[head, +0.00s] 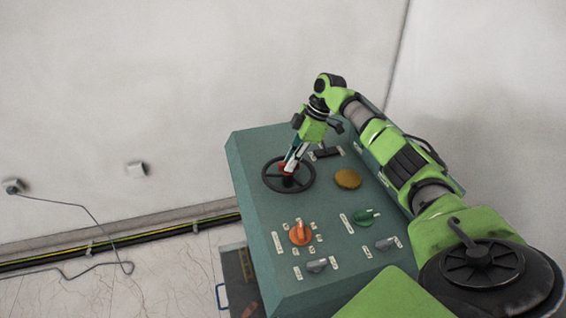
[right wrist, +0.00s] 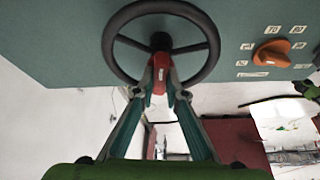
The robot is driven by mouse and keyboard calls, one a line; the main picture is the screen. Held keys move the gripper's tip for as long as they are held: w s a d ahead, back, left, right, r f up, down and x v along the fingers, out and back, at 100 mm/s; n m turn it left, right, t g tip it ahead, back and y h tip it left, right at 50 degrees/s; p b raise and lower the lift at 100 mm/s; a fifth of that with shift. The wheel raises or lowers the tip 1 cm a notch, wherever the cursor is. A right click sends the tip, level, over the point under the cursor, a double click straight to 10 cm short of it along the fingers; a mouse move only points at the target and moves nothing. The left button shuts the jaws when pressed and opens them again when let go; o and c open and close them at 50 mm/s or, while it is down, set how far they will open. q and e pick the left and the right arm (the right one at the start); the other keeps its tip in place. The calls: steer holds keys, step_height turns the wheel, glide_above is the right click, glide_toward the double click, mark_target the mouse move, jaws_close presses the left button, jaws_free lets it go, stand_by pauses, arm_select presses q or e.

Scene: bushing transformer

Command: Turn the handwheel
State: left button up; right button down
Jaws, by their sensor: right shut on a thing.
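The black handwheel (head: 264,174) sits on the top of a teal control panel (head: 275,215), at its left part in the head view. Its round rim also shows at the top of the right wrist view (right wrist: 109,42). My right gripper (head: 288,167) reaches down to the wheel. Its fingertips (right wrist: 159,80) are shut on a red handle (right wrist: 159,72) at the wheel. The fingertips hide part of the hub and handle. My left gripper is not in view.
An orange knob (head: 300,234), a green knob (head: 364,215) and grey knobs (head: 317,265) stand on the panel with white labels. A brown-yellow round button (head: 347,179) is right of the wheel. A pale wall (head: 200,70) rises behind.

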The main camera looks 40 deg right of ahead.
steer(key=shift+r, duration=0.1)
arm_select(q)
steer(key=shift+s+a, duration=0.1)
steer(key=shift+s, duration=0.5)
arm_select(e)
steer(key=c, duration=2)
jaws_free()
steer(key=shift+c, duration=0.2)
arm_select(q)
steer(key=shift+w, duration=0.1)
arm_select(e)
steer(key=v, duration=1.2)
